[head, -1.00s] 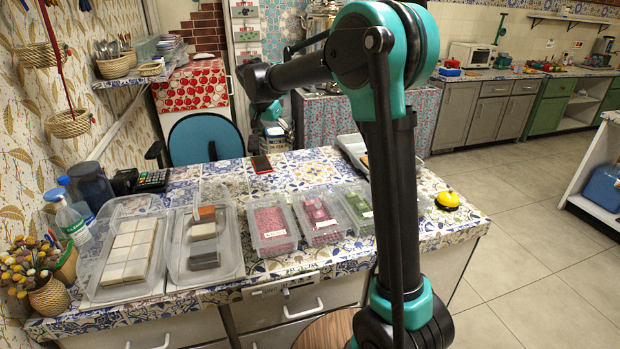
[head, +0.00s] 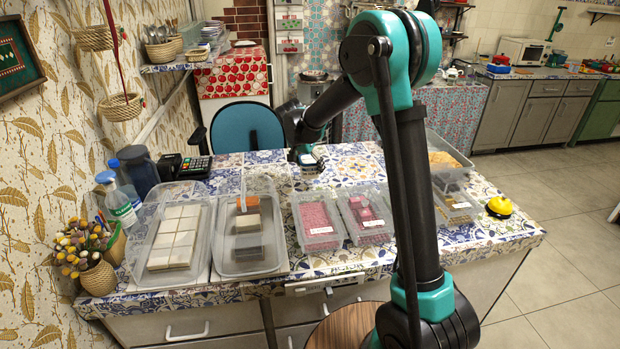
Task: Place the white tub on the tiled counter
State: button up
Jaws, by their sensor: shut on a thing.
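The tiled counter (head: 345,172) has a blue, white and yellow patterned top and spans the middle of the head view. My gripper (head: 306,155) is over the back middle part of the counter, low and pointing down. It is small in the picture and partly hidden by its own links. It is shut on the white tub (head: 312,167), of which only a small pale part shows just under the fingers. I cannot tell whether the tub touches the tiles or hangs just above them.
Clear boxes stand along the counter front, including one with pale tiles (head: 182,215) and one with pink contents (head: 317,222). A card terminal (head: 193,167), a bottle (head: 120,205) and a yellow item (head: 499,207) are on it. Bare tiles surround the gripper. A blue chair (head: 247,128) stands behind.

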aim_at(304, 162)
jog(key=shift+f, duration=2.55)
jog(key=o, duration=1.4)
jog(key=shift+f, duration=0.1)
jog(key=v, duration=1.2)
